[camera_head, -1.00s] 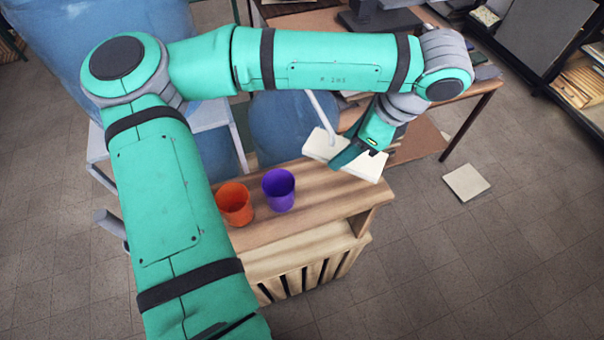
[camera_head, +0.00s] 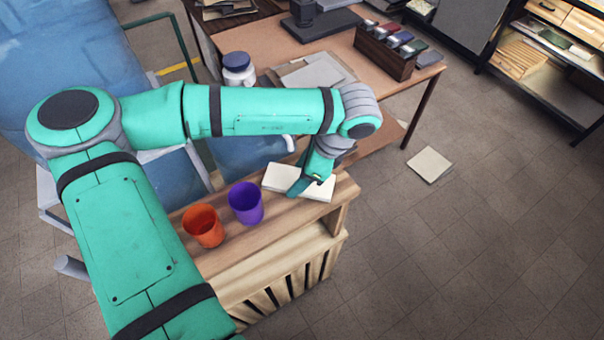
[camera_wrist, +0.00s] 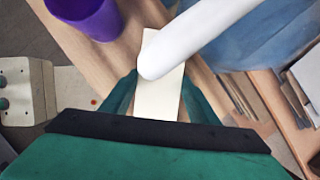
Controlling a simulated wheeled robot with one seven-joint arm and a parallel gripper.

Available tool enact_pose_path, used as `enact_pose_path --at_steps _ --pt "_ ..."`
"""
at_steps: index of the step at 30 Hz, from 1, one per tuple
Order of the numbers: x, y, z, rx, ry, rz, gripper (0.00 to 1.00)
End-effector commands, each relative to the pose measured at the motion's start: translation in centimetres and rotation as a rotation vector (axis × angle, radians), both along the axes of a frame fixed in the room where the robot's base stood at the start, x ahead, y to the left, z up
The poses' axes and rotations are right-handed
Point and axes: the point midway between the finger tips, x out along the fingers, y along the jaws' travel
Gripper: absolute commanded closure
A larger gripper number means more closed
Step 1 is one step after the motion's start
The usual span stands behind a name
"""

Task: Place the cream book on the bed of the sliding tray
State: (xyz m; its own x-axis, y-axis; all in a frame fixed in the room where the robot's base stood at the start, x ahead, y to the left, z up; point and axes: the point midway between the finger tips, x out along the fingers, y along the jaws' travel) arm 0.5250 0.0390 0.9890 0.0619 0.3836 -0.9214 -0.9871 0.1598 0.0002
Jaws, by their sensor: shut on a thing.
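The cream book (camera_head: 276,178) is in my gripper (camera_head: 299,187) over the far right end of a wooden stand's top (camera_head: 225,245). I cannot tell if it touches the wood. The wrist view shows the book (camera_wrist: 158,104) between both fingers (camera_wrist: 160,92), with a white rod (camera_wrist: 195,38) passing over part of it. My gripper is shut on the book. I cannot tell for sure which thing is the sliding tray; a pale slatted wooden front (camera_head: 285,283) shows below the stand's top.
A purple cup (camera_head: 245,204) and an orange cup (camera_head: 203,226) stand on the wooden top, left of the book. A brown desk (camera_head: 385,85) behind holds a dark rack (camera_head: 386,52) and a white jar (camera_head: 238,68). A pale square (camera_head: 429,165) lies on the floor; the floor at right is clear.

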Motion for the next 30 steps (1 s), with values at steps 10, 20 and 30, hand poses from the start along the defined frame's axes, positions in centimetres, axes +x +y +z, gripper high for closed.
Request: enact_pose_path --at_steps 10,20,30 --pt "0.0 0.2 -0.3 0.0 0.001 0.004 0.27" --pt "0.0 0.2 0.0 0.001 -0.001 0.004 0.27" --pt "-0.3 -1.9 5.0 -0.001 -0.002 0.002 0.27"
